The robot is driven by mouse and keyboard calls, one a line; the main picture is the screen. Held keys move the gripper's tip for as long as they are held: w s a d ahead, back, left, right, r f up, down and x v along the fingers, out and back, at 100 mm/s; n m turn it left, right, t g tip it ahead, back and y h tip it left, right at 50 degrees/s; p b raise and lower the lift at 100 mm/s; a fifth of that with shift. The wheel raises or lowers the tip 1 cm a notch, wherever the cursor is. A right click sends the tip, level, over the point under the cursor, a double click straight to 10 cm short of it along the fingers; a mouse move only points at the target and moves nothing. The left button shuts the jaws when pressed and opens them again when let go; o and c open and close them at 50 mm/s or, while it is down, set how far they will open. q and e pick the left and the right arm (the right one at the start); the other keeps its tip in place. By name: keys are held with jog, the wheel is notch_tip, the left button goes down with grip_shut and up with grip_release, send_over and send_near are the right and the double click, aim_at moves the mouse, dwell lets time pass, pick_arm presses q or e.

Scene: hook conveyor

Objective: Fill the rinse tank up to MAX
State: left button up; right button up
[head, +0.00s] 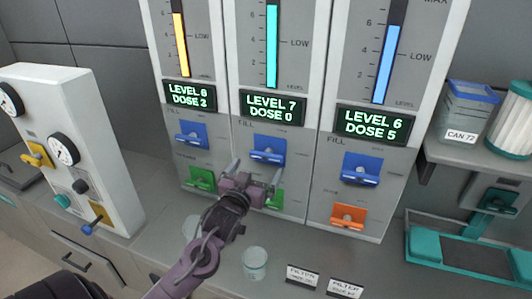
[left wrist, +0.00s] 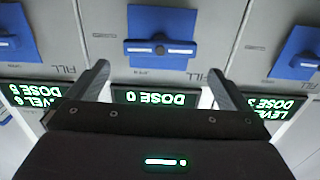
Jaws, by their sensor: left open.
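Three tank columns stand side by side, with a yellow gauge (head: 181,45), a teal gauge (head: 272,45) and a blue gauge (head: 384,65). The middle display (head: 273,106) reads LEVEL 7, DOSE 0; the right display (head: 375,124) reads LEVEL 6, DOSE 5; the left display (head: 190,96) shows DOSE 2. No tank name is legible. Blue FILL levers sit below: left (head: 191,134), middle (head: 267,150), right (head: 361,168). My left gripper (head: 254,174) is open and empty before the middle column, just below its blue lever, which the left wrist view (left wrist: 160,48) shows beyond the fingers.
Green levers (head: 201,178) and an orange lever (head: 348,216) sit lower on the columns. A glass (head: 255,264) stands on the counter below. A white gauge panel (head: 85,145) is at left; a shelf with the CAN 72 container (head: 463,115) is at right.

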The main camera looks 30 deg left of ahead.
aim_at(265, 157)
pick_arm(q)
jog(key=shift+n, duration=0.3)
jog(key=p+x, duration=0.2)
jog(key=x, duration=0.5)
jog(key=shift+w, duration=0.4)
jog(key=shift+c, duration=0.4)
jog(key=c, duration=0.6)
jog(key=shift+p, duration=0.3)
